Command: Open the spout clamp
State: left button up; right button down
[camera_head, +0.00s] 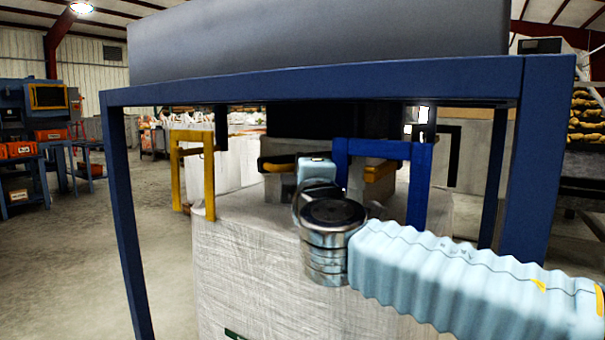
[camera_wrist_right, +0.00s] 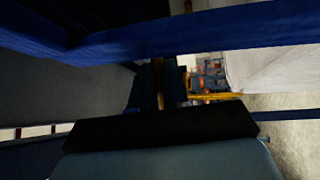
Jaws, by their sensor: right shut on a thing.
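The spout (camera_head: 300,122) is a dark block under the hopper, above the white bulk bag. Yellow-and-black parts, which look like the spout clamp (camera_head: 278,165), show just left of my right wrist. My right arm comes in from the right, and its wrist hides most of the right gripper in the head view. In the right wrist view, the dark fingers of my right gripper (camera_wrist_right: 171,85) are close together around a narrow part beside a yellow strip; the grip itself is dark and hard to make out. My left gripper is not in view.
A blue frame (camera_head: 330,84) carries the grey hopper (camera_head: 320,40) over the arm. The white bag (camera_head: 240,265) stands below. A yellow bracket (camera_head: 176,170) is at the left and a blue bracket (camera_head: 420,180) right of the wrist. Open floor lies at the left.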

jog(key=c, duration=1.1)
grip_release()
jog(key=s, duration=0.4)
jog(key=s+f+b, duration=0.1)
jog(key=s, duration=0.4)
jog(key=s+d+f, duration=0.1)
jog(key=s, duration=0.3)
jog(key=shift+s+f, duration=0.2)
jog(key=shift+s, duration=0.1)
